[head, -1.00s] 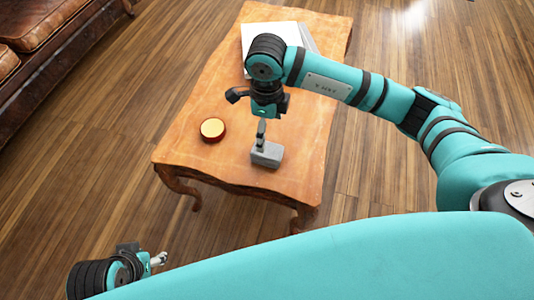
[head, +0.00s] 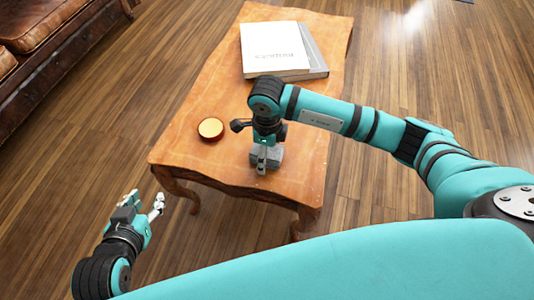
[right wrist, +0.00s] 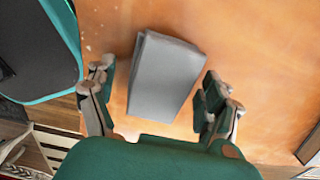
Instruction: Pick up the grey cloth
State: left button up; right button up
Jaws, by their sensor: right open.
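The grey cloth (head: 274,157) is a small folded block on the wooden table near its front edge. In the right wrist view the cloth (right wrist: 163,75) lies between and a little beyond my open fingers. My right gripper (head: 262,166) is over the cloth, pointing down, and hides part of it. In the right wrist view the right gripper (right wrist: 160,112) has a finger on each side, with gaps to the cloth. My left gripper (head: 146,204) is empty, off the table to the front left, with its fingers apart.
A brown leather sofa (head: 50,40) stands at the far left. The table between tin and books is clear.

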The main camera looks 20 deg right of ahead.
jog(key=c, duration=1.2)
jog(key=shift+r, duration=0.1)
jog(key=shift+r, duration=0.4)
notch_tip(320, 180, up, 3)
jog(key=shift+f+p, duration=0.2)
jog(key=shift+p, duration=0.4)
jog(key=shift+s+a+r, duration=0.1)
jog(key=shift+s+a, duration=0.3)
jog(key=shift+s, duration=0.05)
jog(key=s+a, duration=0.2)
jog(key=s+a+p, duration=0.1)
jog(key=s, duration=0.1)
jog(key=s+a+r, duration=0.1)
jog(key=s+a, duration=0.1)
jog(key=shift+s+a, duration=0.3)
jog(key=shift+a, duration=0.05)
pick_arm(q)
jog(key=s+a+f+g+y, duration=0.1)
jog(key=s+a+f+g, duration=0.1)
jog(key=s, duration=0.3)
jog(key=s+a+f+g, duration=0.1)
jog(key=s+f+g, duration=0.1)
jog(key=s+g, duration=0.2)
jog(key=shift+s+a+f+g+y+p, duration=0.25)
jog(key=shift+s+a+g+y+p, duration=0.15)
jog(key=shift+s, duration=0.7)
pick_arm(e)
jog(key=s+a, duration=0.4)
jog(key=shift+s+r, duration=0.15)
jog(key=shift+s, duration=0.2)
